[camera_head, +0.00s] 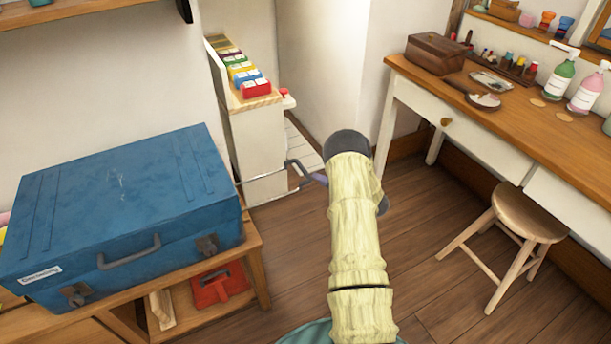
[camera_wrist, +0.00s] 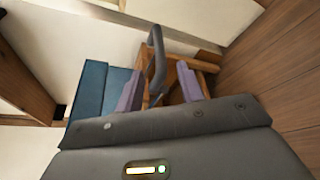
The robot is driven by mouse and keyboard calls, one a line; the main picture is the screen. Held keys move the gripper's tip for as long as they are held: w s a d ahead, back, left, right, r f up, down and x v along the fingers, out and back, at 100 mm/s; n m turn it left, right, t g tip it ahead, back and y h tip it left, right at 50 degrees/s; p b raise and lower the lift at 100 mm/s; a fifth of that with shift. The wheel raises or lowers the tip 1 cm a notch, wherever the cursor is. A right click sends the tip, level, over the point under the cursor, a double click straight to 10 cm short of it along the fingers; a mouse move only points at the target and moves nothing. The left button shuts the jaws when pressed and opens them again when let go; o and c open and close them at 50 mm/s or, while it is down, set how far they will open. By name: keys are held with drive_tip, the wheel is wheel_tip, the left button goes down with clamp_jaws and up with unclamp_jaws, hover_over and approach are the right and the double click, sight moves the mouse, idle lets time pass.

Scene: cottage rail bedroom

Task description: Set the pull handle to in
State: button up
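The pull handle (camera_head: 297,166) is a dark grey bar at the end of thin pale rods, beside the right end of the blue case in the head view. In the wrist view the handle (camera_wrist: 157,55) is a curved grey bar whose near end reaches between my fingers. My gripper (camera_wrist: 159,86) has two purple fingers, spread apart with visible gaps on both sides of the bar. In the head view my gripper (camera_head: 320,178) is at the handle, mostly hidden behind my arm. I cannot tell whether a finger touches the bar.
The large blue case (camera_head: 120,215) sits on a wooden bench (camera_head: 255,262) at left, with a red item (camera_head: 220,287) below. Behind stands a pale cabinet (camera_head: 257,145) with coloured boxes. At right are a desk (camera_head: 480,110) and a stool (camera_head: 528,215). Wooden floor between is clear.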

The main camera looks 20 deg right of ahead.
sight(306, 171)
drive_tip(key=b+x, duration=0.1)
drive_tip(key=x, duration=0.7)
drive_tip(key=shift+w+f+b, duration=0.1)
drive_tip(key=shift+w+b, duration=0.2)
drive_tip(key=shift+b, duration=0.05)
clamp_jaws()
